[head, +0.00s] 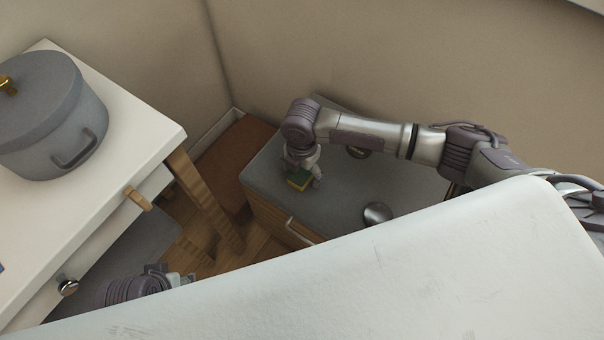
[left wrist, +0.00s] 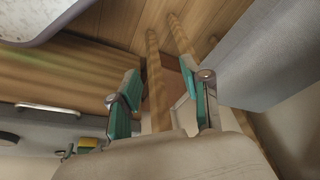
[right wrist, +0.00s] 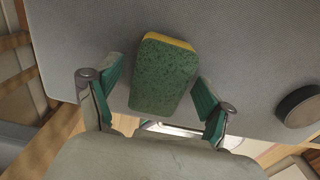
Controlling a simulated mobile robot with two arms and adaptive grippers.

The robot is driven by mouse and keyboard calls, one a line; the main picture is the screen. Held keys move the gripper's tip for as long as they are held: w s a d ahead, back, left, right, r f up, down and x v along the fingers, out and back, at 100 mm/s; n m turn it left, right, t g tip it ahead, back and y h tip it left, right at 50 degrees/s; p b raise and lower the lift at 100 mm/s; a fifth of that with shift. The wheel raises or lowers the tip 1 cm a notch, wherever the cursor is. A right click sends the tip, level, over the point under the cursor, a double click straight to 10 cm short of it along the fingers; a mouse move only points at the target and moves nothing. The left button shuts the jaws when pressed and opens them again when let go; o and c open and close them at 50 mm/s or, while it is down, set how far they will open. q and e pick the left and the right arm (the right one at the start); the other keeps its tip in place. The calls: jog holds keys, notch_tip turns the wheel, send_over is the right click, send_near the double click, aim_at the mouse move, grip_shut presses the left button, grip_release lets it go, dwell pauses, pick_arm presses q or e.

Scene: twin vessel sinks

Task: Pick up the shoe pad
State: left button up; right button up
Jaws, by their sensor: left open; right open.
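The shoe pad is a block with a green face and a yellow layer. In the head view it (head: 299,181) lies on the grey top of a low cabinet, near its front edge. In the right wrist view the pad (right wrist: 163,75) shows large, just ahead of and between the spread fingertips. My right gripper (head: 304,174) is open above the pad, pointing down; no grip on it shows. It also shows in the right wrist view (right wrist: 162,95). My left gripper (left wrist: 165,98) is open and empty over the floor; in the head view, the white surface partly hides it.
The low cabinet's grey top (head: 335,195) also holds a round metallic object (head: 377,213). A white table (head: 130,120) at left carries a grey pot (head: 55,118). A large white surface (head: 400,280) fills the foreground. Walls close off the back.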

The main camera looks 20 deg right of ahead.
aim_at(302, 171)
jog(key=c, duration=0.8)
jog(key=shift+r, duration=0.1)
jog(key=shift+r, duration=0.2)
notch_tip(302, 171, up, 4)
jog(key=shift+f+p, duration=0.25)
jog(key=shift+p, duration=0.55)
pick_arm(q)
notch_tip(302, 171, down, 16)
jog(key=s+g+p, duration=0.1)
jog(key=s+p, duration=0.1)
jog(key=p, duration=0.1)
pick_arm(e)
jog(key=s+d+r, duration=0.7)
jog(key=s, duration=0.1)
jog(key=shift+s+d, duration=0.35)
jog(key=shift+d, duration=0.05)
pick_arm(q)
jog(key=shift+f, duration=0.1)
